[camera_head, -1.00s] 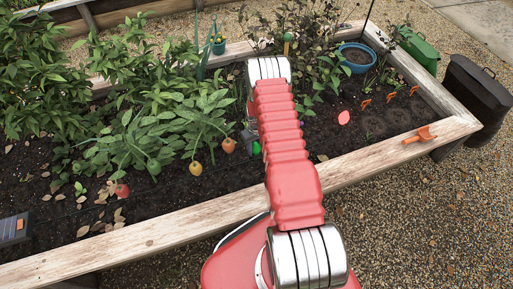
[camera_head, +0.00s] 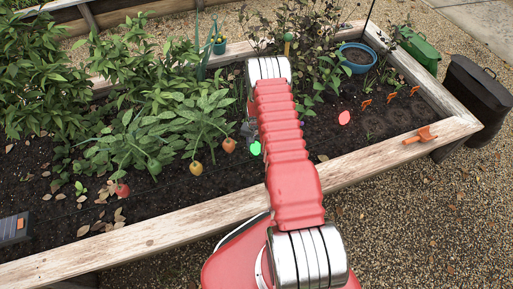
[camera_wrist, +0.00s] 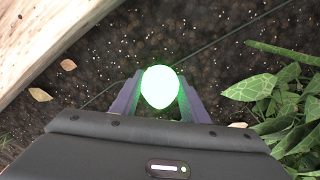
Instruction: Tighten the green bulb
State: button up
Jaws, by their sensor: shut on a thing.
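The green bulb (camera_wrist: 160,87) glows brightly between the two fingers of my gripper (camera_wrist: 158,98) in the wrist view. The gripper is shut on it, a finger on each side. In the head view the green bulb (camera_head: 255,148) shows as a small lit spot just left of my red arm, over the dark soil. My gripper (camera_head: 248,131) is mostly hidden behind the arm there. The bulb's base and socket are hidden.
An orange bulb (camera_head: 229,145), a yellow bulb (camera_head: 195,168) and red bulbs (camera_head: 122,190) (camera_head: 344,118) stand in the soil. Leafy plants (camera_wrist: 285,100) are close on the right in the wrist view. A thin dark cable crosses the soil. The wooden bed edge (camera_head: 160,235) runs along the front.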

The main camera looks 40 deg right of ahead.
aim_at(256, 142)
jog(key=shift+w+d+r+m, duration=0.15)
jog(key=shift+m, duration=0.45)
jog(key=o, duration=0.7)
jog(key=shift+d, duration=0.1)
jog(key=shift+c, duration=0.2)
jog(key=o, duration=0.4)
notch_tip(256, 142, up, 14)
jog(key=shift+f, duration=0.25)
dwell(0.3)
